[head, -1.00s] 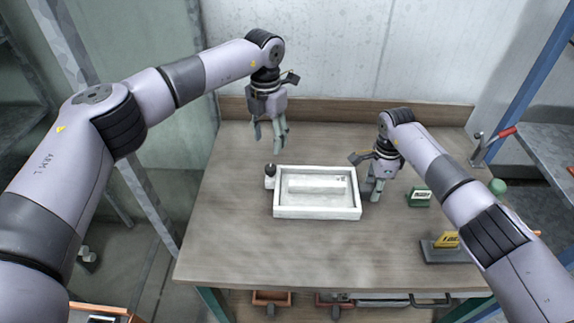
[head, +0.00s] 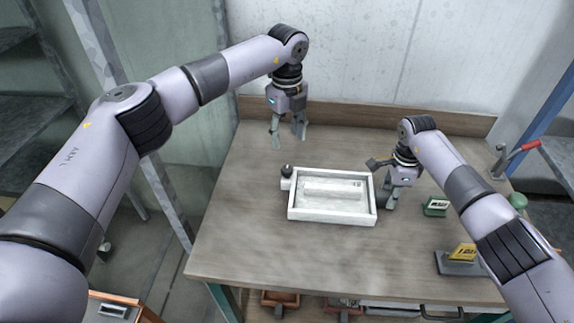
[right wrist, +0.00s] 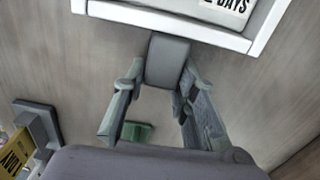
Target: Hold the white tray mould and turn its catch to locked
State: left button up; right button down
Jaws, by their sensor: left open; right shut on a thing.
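The white tray mould (head: 332,216) lies flat on the table, an open rectangular frame with a shallow inside. Its catch, with a dark round knob (head: 287,170), sits at the tray's far left corner. I cannot tell which way it is turned. My right gripper (head: 386,196) is at the tray's right side. In the right wrist view its fingers (right wrist: 160,82) are shut on a grey block-like grip (right wrist: 168,58) at the edge of the white rim (right wrist: 235,38). My left gripper (head: 288,143) is open and empty, pointing down above the table behind the knob, apart from it.
A small green block with a label (head: 435,207) stands right of my right gripper. A yellow sign on a dark base (head: 460,262) is nearer the front right. A red-handled clamp (head: 515,155) is at the right edge. The table's left and front areas (head: 255,250) are clear.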

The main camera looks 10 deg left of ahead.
aim_at(287, 168)
pick_arm(q)
notch_tip(287, 168, down, 11)
jog(key=shift+f, duration=0.15)
jog(key=shift+c, duration=0.6)
grip_shut()
